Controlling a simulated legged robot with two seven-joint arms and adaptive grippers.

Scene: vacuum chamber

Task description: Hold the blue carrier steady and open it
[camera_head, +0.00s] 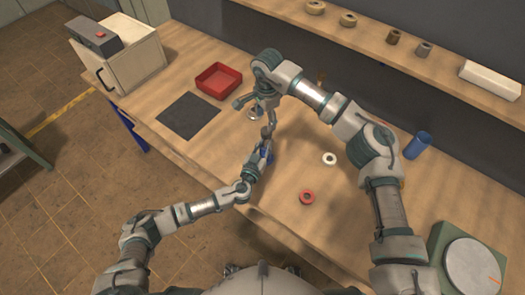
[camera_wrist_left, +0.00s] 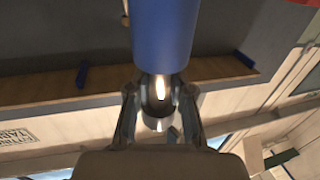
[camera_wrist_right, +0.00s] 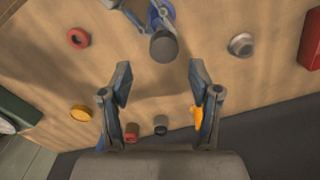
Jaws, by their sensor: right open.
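The blue carrier (camera_head: 262,156) is held above the table, partly hidden by my arms. In the left wrist view its blue body (camera_wrist_left: 163,35) rises from between the fingers, with a silver end (camera_wrist_left: 158,108) below. My left gripper (camera_head: 265,146) is closed around it, and its fingers (camera_wrist_left: 158,98) flank the silver end. In the right wrist view a dark grey cap (camera_wrist_right: 163,46) on the carrier faces me, with the left fingers around the blue part behind. My right gripper (camera_wrist_right: 158,80) is open and empty, apart from the cap, which lies ahead of the gap between its fingers.
A red tray (camera_head: 219,80) and a dark mat (camera_head: 188,115) lie left. A small silver part (camera_head: 253,113) is near the grippers. A red ring (camera_head: 307,197), white ring (camera_head: 329,158) and blue cylinder (camera_head: 419,145) lie right. A shelf (camera_head: 365,38) runs along the back.

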